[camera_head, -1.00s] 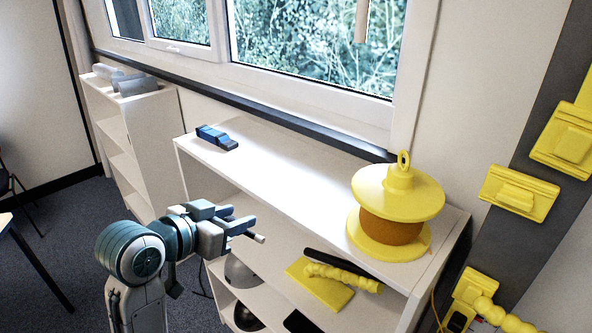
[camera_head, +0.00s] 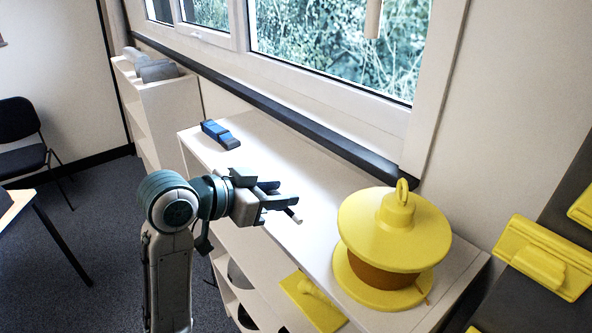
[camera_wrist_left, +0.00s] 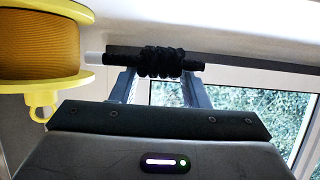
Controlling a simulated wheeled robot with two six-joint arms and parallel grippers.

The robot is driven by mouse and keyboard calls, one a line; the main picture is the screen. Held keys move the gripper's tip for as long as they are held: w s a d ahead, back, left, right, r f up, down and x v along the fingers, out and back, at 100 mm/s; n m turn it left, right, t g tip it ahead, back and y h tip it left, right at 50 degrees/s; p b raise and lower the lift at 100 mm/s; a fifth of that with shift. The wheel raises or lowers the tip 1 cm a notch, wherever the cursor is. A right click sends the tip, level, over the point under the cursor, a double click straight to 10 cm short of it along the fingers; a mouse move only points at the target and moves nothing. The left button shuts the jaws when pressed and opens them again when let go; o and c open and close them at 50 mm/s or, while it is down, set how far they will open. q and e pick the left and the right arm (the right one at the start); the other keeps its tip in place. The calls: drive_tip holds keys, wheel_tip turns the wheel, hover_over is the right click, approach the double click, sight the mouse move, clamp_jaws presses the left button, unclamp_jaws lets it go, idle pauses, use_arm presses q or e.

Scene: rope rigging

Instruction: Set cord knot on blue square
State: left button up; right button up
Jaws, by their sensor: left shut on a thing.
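My left gripper (camera_head: 282,200) is shut on the cord knot, a black knotted cord on a dark rod with a pale end. In the left wrist view the cord knot (camera_wrist_left: 160,62) lies across the two fingertips. In the head view the fingers mostly hide it, and its pale end (camera_head: 293,215) sticks out. The gripper appears over the front part of the white shelf top; its height above it is hard to tell. A small blue-and-dark item (camera_head: 219,134) lies on the shelf's left end. I cannot tell whether this is the blue square. My right gripper is not in view.
A big yellow spool (camera_head: 393,235) with an orange winding stands on the right of the shelf top (camera_head: 240,163). A yellow plate (camera_head: 313,303) is lower in front. The window sill (camera_head: 290,115) bounds the back. The middle shelf top is clear.

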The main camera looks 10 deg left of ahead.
use_arm(q)
drive_tip(key=w+p, duration=0.1)
drive_tip(key=w, duration=0.2)
drive_tip(key=w+a+p, duration=0.1)
drive_tip(key=w, duration=0.3)
drive_tip(key=shift+a, duration=0.2)
drive_tip(key=p, duration=0.1)
hover_over(286, 187)
drive_tip(key=shift+s+f, duration=0.15)
drive_tip(key=shift+f, duration=0.3)
drive_tip(key=shift+w+f, duration=0.1)
drive_tip(key=shift+w, duration=0.15)
drive_tip(key=shift+f, duration=0.15)
wheel_tip(286, 187, down, 2)
drive_tip(key=shift+f+p, duration=0.1)
drive_tip(key=shift+p, duration=0.8)
drive_tip(key=shift+f, duration=0.5)
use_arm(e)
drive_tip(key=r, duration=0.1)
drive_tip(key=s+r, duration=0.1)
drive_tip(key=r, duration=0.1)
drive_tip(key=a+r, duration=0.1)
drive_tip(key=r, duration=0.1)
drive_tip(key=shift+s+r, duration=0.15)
use_arm(q)
drive_tip(key=shift+f, duration=0.1)
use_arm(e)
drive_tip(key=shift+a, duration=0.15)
